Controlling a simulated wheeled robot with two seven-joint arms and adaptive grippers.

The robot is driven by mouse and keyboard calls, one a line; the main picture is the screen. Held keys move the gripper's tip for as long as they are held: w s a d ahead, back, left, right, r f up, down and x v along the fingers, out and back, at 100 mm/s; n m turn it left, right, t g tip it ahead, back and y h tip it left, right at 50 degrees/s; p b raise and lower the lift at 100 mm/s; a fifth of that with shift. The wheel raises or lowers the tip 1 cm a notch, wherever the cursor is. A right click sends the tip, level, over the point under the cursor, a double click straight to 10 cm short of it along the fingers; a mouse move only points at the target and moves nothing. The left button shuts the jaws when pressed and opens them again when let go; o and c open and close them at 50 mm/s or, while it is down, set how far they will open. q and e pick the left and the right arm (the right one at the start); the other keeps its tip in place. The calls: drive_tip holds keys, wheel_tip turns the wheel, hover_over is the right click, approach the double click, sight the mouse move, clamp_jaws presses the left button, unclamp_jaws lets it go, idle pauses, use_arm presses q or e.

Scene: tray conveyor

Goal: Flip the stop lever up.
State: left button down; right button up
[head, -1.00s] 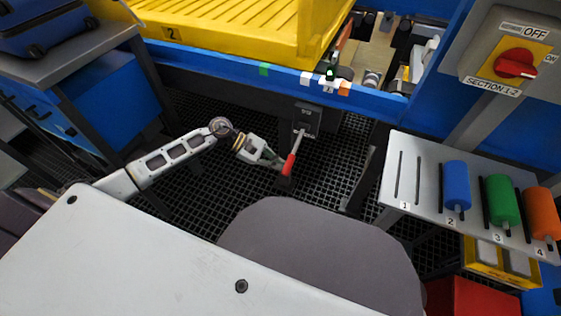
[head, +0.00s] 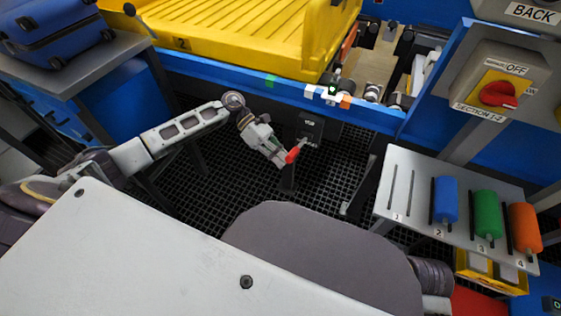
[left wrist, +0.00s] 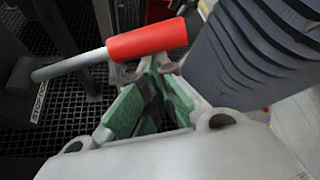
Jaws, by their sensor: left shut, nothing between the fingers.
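The stop lever has a red grip (head: 292,155) on a grey metal rod, which comes out of a dark box (head: 313,126) under the blue conveyor rail. In the head view the lever sticks out from the box towards me. My left gripper (head: 281,161) is shut and empty, with its tips right at the grip. In the left wrist view the red grip (left wrist: 146,40) lies across just beyond the tips of my left gripper (left wrist: 147,73), seemingly touching them. The grip is not between the fingers. My right gripper is not in view.
A yellow tray (head: 225,60) sits on the conveyor above the lever. A grey panel (head: 398,172) with blue, green and orange cylinders stands at the right, below a red rotary switch (head: 497,94). A blue case (head: 50,35) lies on the left table. Dark grating floor surrounds the lever.

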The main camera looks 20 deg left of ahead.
use_arm(q)
drive_tip(key=shift+w+r+n+g, duration=0.2)
drive_tip(key=shift+w+r, duration=0.1)
drive_tip(key=shift+r, duration=0.55)
drive_tip(key=shift+w+r+n+g, duration=0.2)
drive_tip(key=shift+w+r, duration=0.05)
drive_tip(key=shift+r, duration=0.6)
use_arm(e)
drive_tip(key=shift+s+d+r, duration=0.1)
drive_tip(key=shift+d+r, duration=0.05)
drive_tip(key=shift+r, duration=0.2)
use_arm(q)
drive_tip(key=shift+w+r, duration=0.1)
drive_tip(key=shift+r, duration=0.05)
wheel_tip(320, 180, down, 4)
drive_tip(key=s+b, duration=0.3)
drive_tip(key=p+v, duration=0.2)
drive_tip(key=v, duration=0.9)
drive_tip(key=shift+w+f, duration=0.2)
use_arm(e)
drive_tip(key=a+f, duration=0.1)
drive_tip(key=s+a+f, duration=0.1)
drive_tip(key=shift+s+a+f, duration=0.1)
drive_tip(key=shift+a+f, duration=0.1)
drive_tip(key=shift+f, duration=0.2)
